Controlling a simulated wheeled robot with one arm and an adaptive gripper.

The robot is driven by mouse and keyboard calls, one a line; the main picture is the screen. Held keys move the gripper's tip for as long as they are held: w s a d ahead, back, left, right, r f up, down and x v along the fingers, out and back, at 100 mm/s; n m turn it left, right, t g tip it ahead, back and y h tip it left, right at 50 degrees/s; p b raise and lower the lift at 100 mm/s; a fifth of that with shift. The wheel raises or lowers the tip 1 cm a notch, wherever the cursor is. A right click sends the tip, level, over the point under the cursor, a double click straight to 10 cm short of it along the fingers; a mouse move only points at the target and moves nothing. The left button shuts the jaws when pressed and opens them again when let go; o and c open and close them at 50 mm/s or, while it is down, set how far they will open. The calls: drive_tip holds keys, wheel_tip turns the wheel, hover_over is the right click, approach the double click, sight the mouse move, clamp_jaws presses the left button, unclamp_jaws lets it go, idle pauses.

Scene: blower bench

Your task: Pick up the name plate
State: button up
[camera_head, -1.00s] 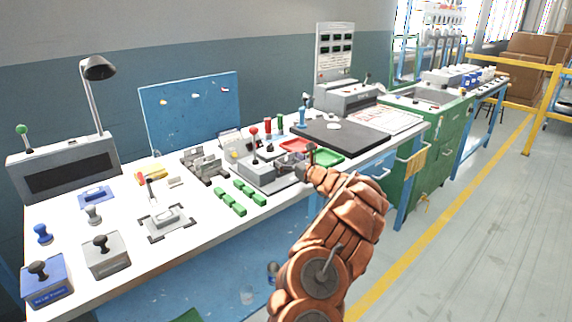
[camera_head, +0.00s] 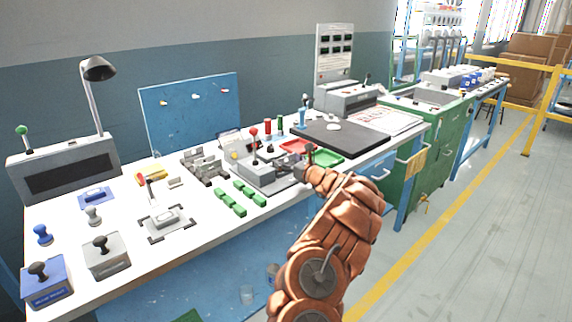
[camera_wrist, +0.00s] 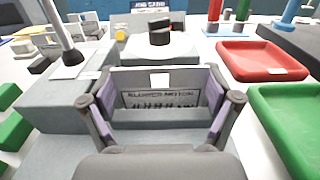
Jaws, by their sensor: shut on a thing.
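The name plate (camera_wrist: 160,99) is a grey plate with dark lettering, seen in the middle of the wrist view. It stands upright in or just behind a grey block-like fixture (camera_wrist: 160,118), and its lower edge is hard to make out. My gripper (camera_wrist: 163,104) has its two purple-padded fingers at the left and right ends of the plate, shut on it. In the head view my gripper (camera_head: 305,163) is at the right end of the grey press station (camera_head: 262,174), and the plate is too small to make out there.
A red tray (camera_wrist: 262,60) and a green tray (camera_wrist: 290,125) lie to the right. A lever with a red knob (camera_head: 253,132) rises at the left of the station. Green blocks (camera_head: 228,200) lie in front on the white bench. A round black-topped piece (camera_wrist: 158,28) stands behind.

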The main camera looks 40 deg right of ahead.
wheel_tip(320, 180, up, 4)
drive_tip(key=shift+f, duration=0.1)
drive_tip(key=s+a+r+b, duration=0.1)
drive_tip(key=s+a, duration=0.6)
drive_tip(key=s, duration=0.7)
drive_tip(key=shift+a, duration=0.2)
drive_tip(key=shift+s+r, duration=0.1)
idle(0.4)
